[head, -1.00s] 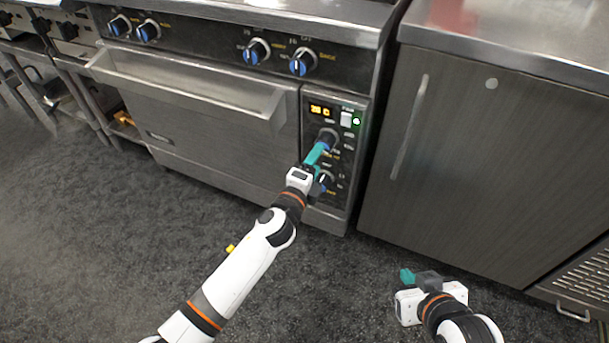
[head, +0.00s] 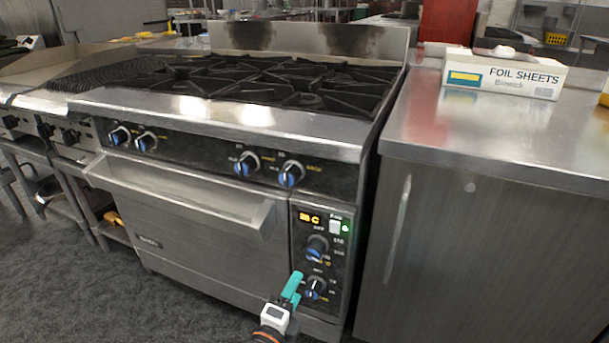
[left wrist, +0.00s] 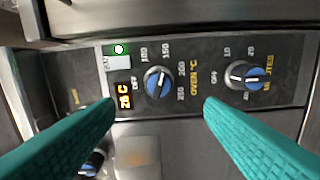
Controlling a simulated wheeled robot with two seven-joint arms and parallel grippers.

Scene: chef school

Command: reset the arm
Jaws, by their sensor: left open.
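My left gripper (head: 293,288) has teal fingers and is low in front of the oven's control panel in the head view. In the left wrist view its two teal fingers (left wrist: 160,125) are spread apart with nothing between them. The panel (left wrist: 205,75) fills the space ahead, with an oven temperature knob (left wrist: 158,83) and a timer knob (left wrist: 246,76). Both knobs also show in the head view, the temperature knob (head: 317,247) above the timer knob (head: 316,288). The gripper appears apart from the knobs. My right gripper is not in view.
The steel oven (head: 190,205) has a protruding door handle (head: 185,190) and burner grates (head: 250,80) on top. A cabinet (head: 470,250) stands to the right, with a foil sheets box (head: 505,75) on its counter. Open floor (head: 60,270) lies at the left.

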